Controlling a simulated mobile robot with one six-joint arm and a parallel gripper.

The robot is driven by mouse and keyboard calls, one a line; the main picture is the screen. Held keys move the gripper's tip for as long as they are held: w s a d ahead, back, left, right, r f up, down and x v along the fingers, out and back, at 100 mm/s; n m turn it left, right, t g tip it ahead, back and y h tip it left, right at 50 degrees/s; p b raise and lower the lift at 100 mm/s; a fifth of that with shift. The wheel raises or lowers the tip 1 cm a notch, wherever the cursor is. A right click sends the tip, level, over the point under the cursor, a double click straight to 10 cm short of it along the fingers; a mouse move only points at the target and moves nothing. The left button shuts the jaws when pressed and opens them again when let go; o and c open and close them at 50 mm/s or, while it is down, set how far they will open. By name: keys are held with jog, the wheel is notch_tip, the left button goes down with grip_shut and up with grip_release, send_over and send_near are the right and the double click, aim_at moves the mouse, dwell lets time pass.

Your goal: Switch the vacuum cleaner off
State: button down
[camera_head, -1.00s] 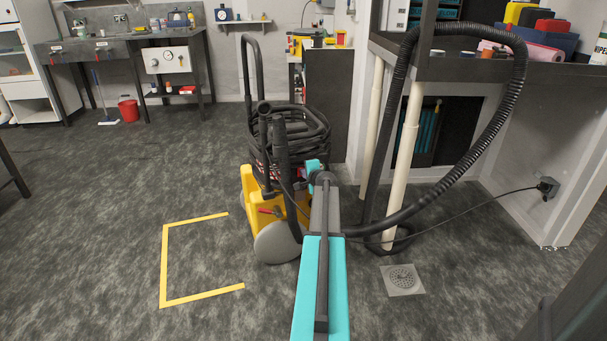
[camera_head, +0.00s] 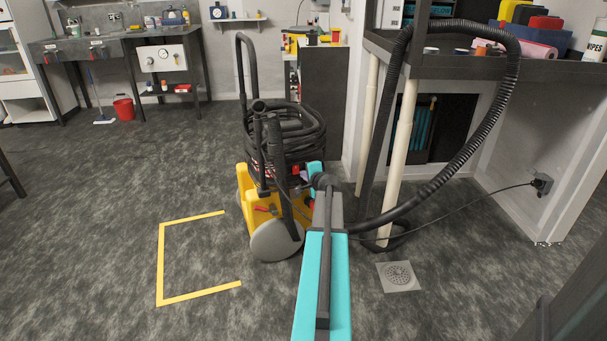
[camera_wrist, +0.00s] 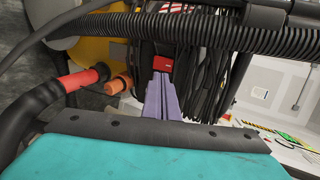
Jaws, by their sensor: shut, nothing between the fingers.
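The vacuum cleaner (camera_head: 246,181) stands upright on the floor, with a yellow base, a grey wheel and a coiled black hose. In the wrist view its yellow body (camera_wrist: 96,50) fills the upper left. A small red switch (camera_wrist: 162,63) sits on its dark side, among black cords. My gripper (camera_wrist: 160,80) has purple fingers, shut and empty, with the tips just below the switch in the picture. I cannot tell whether they touch it. In the head view my arm largely hides the gripper and the switch cannot be made out.
A thick black hose (camera_head: 489,120) arches from the bench (camera_head: 455,69) down beside my arm and crosses the top of the wrist view. A cable runs to a wall socket (camera_head: 541,183). Yellow floor tape (camera_head: 161,265) and a drain (camera_head: 398,276) lie on open floor.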

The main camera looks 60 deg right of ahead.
jog(key=p+v, duration=0.1)
jog(key=v, duration=0.5)
jog(key=shift+s+a+r, duration=0.15)
jog(key=shift+a+r, duration=0.05)
jog(key=shift+r, duration=0.05)
dwell(0.5)
